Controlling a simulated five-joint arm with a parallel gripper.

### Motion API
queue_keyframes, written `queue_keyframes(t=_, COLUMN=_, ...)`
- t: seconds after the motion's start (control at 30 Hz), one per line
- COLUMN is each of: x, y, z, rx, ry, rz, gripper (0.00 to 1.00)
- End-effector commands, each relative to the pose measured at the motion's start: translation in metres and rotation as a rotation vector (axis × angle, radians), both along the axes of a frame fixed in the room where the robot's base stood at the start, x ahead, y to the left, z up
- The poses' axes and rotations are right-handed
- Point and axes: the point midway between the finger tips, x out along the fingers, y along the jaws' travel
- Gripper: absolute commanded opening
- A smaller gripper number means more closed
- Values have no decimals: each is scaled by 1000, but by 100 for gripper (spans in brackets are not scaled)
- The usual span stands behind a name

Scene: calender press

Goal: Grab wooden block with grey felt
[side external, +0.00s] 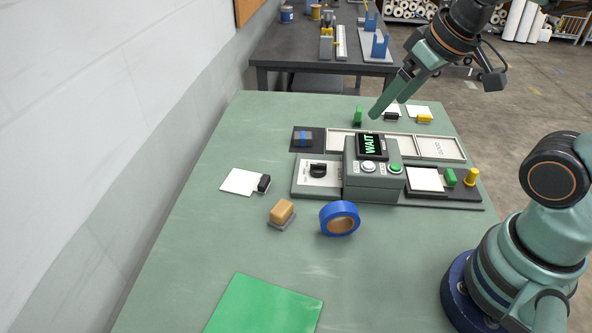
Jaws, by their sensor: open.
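The wooden block (282,210) is tan with rounded edges and has a grey felt layer on its underside. It sits on the green table left of the blue tape roll (340,207), with a small gap between them. My gripper (385,104) is open, at the far side of the table behind the control box, well away from the block. Its fingers point down and to the left. Nothing shows between them, though one finger largely hides the other.
The control box (372,181) with a lit WAIT display stands mid-table between the gripper and the block. White cards with black clips or coloured pegs lie around it. A green sheet (264,306) lies at the front left. The table around the block's left is clear.

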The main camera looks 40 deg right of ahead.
Motion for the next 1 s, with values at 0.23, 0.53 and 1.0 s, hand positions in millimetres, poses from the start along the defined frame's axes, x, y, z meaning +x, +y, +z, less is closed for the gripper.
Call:
queue_keyframes(t=0.23, x=29, y=24, z=-7, rx=-133, ry=101, rz=355, gripper=85)
queue_keyframes(t=0.53, x=76, y=73, z=-39, rx=-314, ry=227, rz=974, gripper=85)
queue_keyframes(t=1.0, x=112, y=144, z=-120, rx=-452, ry=325, rz=1785, gripper=85)
